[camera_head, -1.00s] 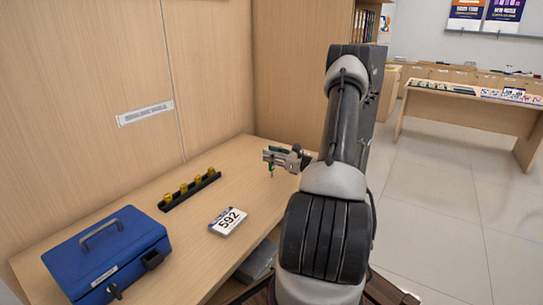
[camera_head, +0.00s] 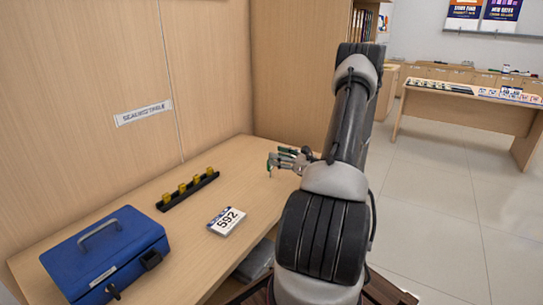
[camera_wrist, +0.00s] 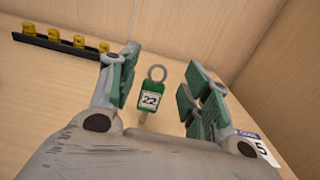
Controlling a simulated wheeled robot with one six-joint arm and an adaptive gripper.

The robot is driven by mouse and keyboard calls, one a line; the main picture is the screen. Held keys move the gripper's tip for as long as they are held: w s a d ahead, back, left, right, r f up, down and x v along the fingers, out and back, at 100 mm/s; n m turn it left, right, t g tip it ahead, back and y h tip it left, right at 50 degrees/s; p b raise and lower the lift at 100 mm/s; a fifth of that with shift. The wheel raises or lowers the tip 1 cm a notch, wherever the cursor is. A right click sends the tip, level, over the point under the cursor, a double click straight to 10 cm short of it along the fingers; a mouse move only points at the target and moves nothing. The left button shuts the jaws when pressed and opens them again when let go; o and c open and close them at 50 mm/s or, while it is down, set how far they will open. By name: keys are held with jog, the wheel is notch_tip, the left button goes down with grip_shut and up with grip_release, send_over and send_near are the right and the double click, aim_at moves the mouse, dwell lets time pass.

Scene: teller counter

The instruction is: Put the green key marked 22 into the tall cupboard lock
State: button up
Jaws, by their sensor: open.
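The green key tag marked 22 (camera_wrist: 149,100), with a metal ring above it, shows between the spread fingers of my gripper (camera_wrist: 162,68) in the wrist view. It appears apart from both finger pads, over the pale wood counter. I cannot tell whether it rests on the counter or hangs on something. In the head view my open gripper (camera_head: 280,161) is over the far right part of the counter. A small green bit shows at its tips there, too small to make out. No cupboard lock can be made out in either view.
The wood counter (camera_head: 190,240) holds a blue cash box (camera_head: 115,250), a black rack (camera_head: 172,201) with several yellow pieces, and a card reading 592 (camera_head: 227,221). Wood panels rise behind the counter and at its far end. Open floor lies to the right.

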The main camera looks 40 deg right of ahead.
jog(key=v, duration=0.7)
jog(key=s+a+r+n+g+y, duration=0.1)
jog(key=s+a+r+n+g, duration=0.1)
jog(key=a+r+n+g, duration=0.5)
jog(key=s+a+r+n+g+y, duration=0.2)
jog(key=s+a+r+n, duration=0.15)
jog(key=a, duration=0.65)
jog(key=s+a+r+n+g+y, duration=0.1)
jog(key=s+a+r+n+g, duration=0.1)
jog(key=a+r+n+g, duration=0.4)
jog(key=s+a+r+n+t+h, duration=0.1)
jog(key=s+r+n+h, duration=0.2)
jog(key=s+n+h, duration=0.2)
jog(key=s+a+r+n+t+h, duration=0.1)
jog(key=s+a+r+n+h, duration=0.1)
jog(key=s+n, duration=0.6)
jog(key=r+n+h, duration=0.1)
jog(key=n+h, duration=0.1)
jog(key=shift+a+r+n+h, duration=0.2)
jog(key=shift+r+n+h, duration=0.15)
jog(key=shift+r+h, duration=0.05)
jog(key=shift+c, duration=0.8)
